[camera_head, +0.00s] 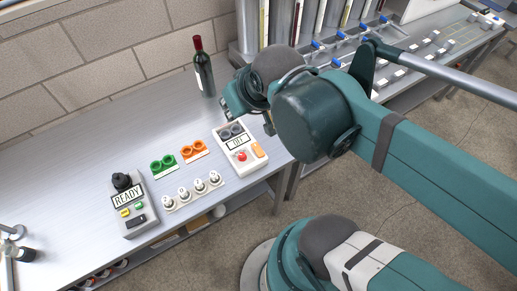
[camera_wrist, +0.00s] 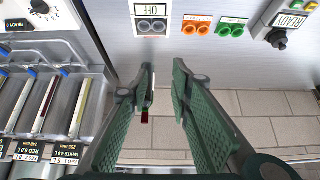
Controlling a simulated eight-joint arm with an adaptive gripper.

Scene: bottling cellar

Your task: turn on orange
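The box has a display reading OFF, two dark grey round pieces, a red button (camera_head: 241,156) and an orange switch (camera_head: 257,150). In the wrist view the orange pair (camera_wrist: 197,28) and the OFF display (camera_wrist: 149,12) lie near the top edge. My gripper (camera_wrist: 165,68) is open and empty. In the head view its fingers are hard to make out, above the bench behind the box.
A dark wine bottle (camera_head: 204,72) with a red cap stands at the back of the bench. A grey READY box (camera_head: 128,205) and a row of several white round pieces (camera_head: 190,194) sit left and front. Filling equipment (camera_head: 350,35) stands at right.

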